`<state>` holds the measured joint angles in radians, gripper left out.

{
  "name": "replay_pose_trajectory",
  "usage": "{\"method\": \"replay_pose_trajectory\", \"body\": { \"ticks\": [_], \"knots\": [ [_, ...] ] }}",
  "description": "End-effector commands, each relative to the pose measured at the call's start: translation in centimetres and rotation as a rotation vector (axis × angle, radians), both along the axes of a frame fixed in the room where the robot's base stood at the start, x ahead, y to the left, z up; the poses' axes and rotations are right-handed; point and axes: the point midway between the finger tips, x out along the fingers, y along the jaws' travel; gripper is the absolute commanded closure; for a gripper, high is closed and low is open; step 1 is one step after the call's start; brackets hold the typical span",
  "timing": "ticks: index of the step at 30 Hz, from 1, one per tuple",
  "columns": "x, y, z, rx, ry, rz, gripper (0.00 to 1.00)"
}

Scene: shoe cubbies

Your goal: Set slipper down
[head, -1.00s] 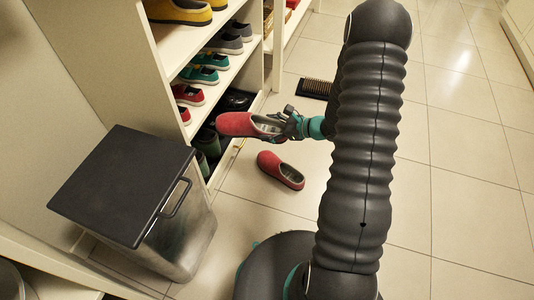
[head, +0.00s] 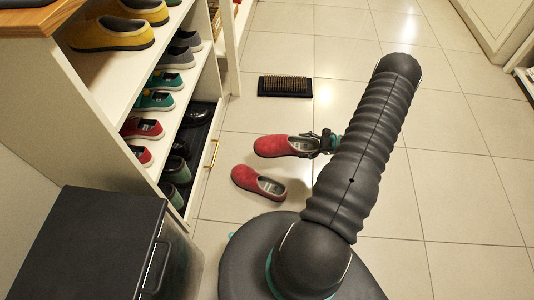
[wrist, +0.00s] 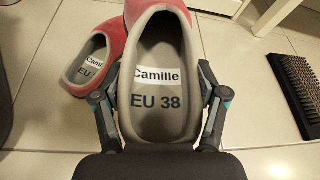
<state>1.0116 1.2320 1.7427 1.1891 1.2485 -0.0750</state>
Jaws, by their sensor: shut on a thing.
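A red slipper with a grey lining (head: 284,146) is held at its heel end by my gripper (head: 324,144), its toe pointing left in the head view. In the wrist view the held slipper (wrist: 159,80) shows its insole marked "Camille EU 38", with a gripper finger on each side of its heel. A second red slipper (head: 258,183) lies on the tiled floor, just nearer than the held one. It also shows in the wrist view (wrist: 88,58), left of the held slipper and partly hidden by it. I cannot tell whether the held slipper touches the floor.
A white shoe cubby (head: 178,100) with several shoes stands at the left. A dark-lidded metal bin (head: 85,240) is at the lower left. A brush mat (head: 285,86) lies on the floor beyond the slippers. The tiles (head: 440,130) at right are clear.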

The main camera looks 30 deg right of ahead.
Motion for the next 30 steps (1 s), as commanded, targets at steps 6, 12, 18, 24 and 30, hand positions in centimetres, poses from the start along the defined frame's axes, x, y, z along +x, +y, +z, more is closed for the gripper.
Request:
{"method": "replay_pose_trajectory", "body": {
  "ticks": [6,12,18,24,30],
  "knots": [
    [3.4,3.0,-2.6,0.003,0.001,0.007,0.66],
    [6.4,5.1,-4.9,0.000,0.000,0.004,0.66],
    [8.2,6.4,-6.1,0.000,-0.001,0.001,0.66],
    [8.5,6.7,-7.2,0.002,0.001,0.000,0.66],
    [8.4,6.6,-9.9,0.000,0.000,0.000,0.66]
  ]
}}
